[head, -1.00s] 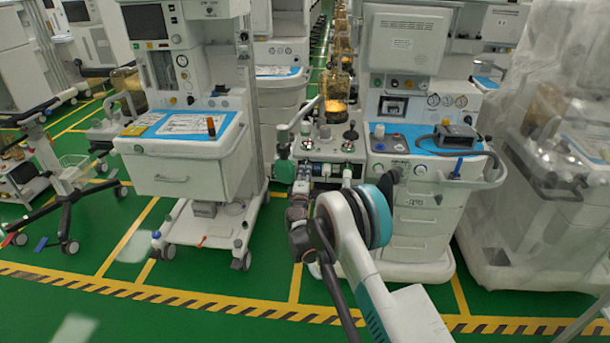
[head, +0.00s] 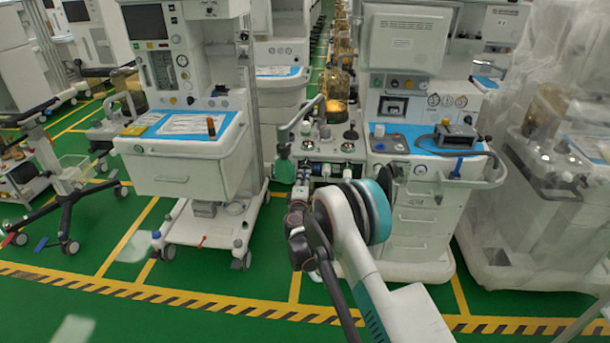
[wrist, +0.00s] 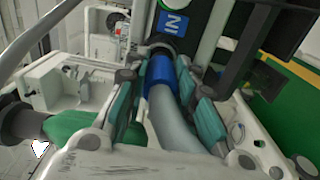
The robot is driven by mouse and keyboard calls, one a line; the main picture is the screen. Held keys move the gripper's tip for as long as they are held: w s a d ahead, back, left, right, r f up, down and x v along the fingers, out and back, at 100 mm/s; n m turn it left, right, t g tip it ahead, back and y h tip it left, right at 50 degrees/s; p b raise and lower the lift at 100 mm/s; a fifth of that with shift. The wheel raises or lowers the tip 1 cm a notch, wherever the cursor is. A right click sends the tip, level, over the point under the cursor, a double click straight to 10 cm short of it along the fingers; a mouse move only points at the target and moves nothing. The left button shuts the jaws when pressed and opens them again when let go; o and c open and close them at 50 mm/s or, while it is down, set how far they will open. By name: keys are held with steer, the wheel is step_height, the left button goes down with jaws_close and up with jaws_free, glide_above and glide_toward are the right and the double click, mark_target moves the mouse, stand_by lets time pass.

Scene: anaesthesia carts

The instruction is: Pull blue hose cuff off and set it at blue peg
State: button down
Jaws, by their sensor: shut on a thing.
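The blue hose cuff (wrist: 160,75) is on the end of a grey hose (wrist: 176,128) in the wrist view. Its far end meets a dark round port (wrist: 160,48) below a blue "IN" label (wrist: 172,24); I see no clear gap there. My gripper (wrist: 158,84) is shut on the cuff, with a teal-padded finger on each side. In the head view my gripper (head: 302,180) is low at the front of the middle machine, and the cuff is hard to make out. A small blue upright piece (head: 457,166) at the right cart's front may be the blue peg.
A green bag-like part (wrist: 85,127) lies left of my gripper in the wrist view. The right cart (head: 415,225) stands close beside my arm. A left cart (head: 185,170) stands apart. Green floor (head: 200,305) is clear in front.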

steer(key=shift+s, duration=1.55)
steer(key=s+d+r, duration=0.8)
steer(key=d+r, duration=0.3)
steer(key=d, duration=0.2)
steer(key=s+d+r, duration=0.8)
steer(key=d+r, duration=0.3)
steer(key=d, duration=0.3)
steer(key=shift+s+r+y, duration=0.2)
steer(key=shift+r+y, duration=0.1)
steer(key=shift+r, duration=0.1)
